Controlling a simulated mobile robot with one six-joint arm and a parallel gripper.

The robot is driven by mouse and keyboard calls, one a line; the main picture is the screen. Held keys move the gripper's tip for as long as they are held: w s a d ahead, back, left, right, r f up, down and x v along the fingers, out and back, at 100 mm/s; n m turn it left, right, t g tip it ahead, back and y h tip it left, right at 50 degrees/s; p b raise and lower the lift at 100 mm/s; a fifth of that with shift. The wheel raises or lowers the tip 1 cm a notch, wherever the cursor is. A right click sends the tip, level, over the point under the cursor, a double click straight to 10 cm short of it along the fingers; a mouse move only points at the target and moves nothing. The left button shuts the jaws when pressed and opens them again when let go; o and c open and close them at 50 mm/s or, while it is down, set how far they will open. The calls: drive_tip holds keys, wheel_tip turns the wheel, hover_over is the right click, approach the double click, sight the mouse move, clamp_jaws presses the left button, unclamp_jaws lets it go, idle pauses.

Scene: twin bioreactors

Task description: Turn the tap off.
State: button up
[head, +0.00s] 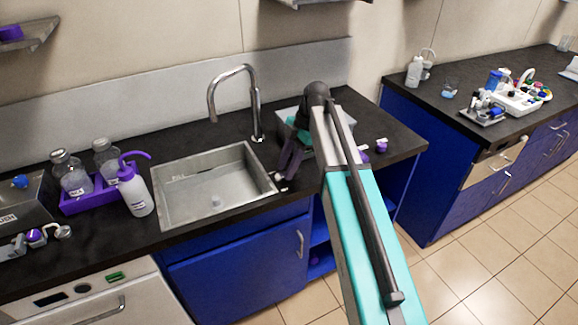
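The tap (254,103) is a tall chrome gooseneck behind the sink (168,215), its spout curving left over the basin. Its base stands on the dark counter at the sink's back right. No water stream can be made out under the spout. The tap's handle is too small to tell its position. My gripper (280,181) points down near the sink's right rim, in front and to the right of the tap's base, apart from it. I cannot tell whether its fingers are open or shut. My arm hides part of the counter to the right.
A purple tray (88,203) with glass bottles and a white wash bottle (135,190) stand left of the sink. A metal tray (345,123) lies behind my arm, with small purple-capped items near it. A second counter (407,97) stands at the right.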

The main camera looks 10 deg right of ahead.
drive_tip(key=b+v, duration=0.1)
drive_tip(key=v, duration=1.2)
drive_tip(key=shift+r, duration=0.2)
drive_tip(key=shift+f, duration=0.1)
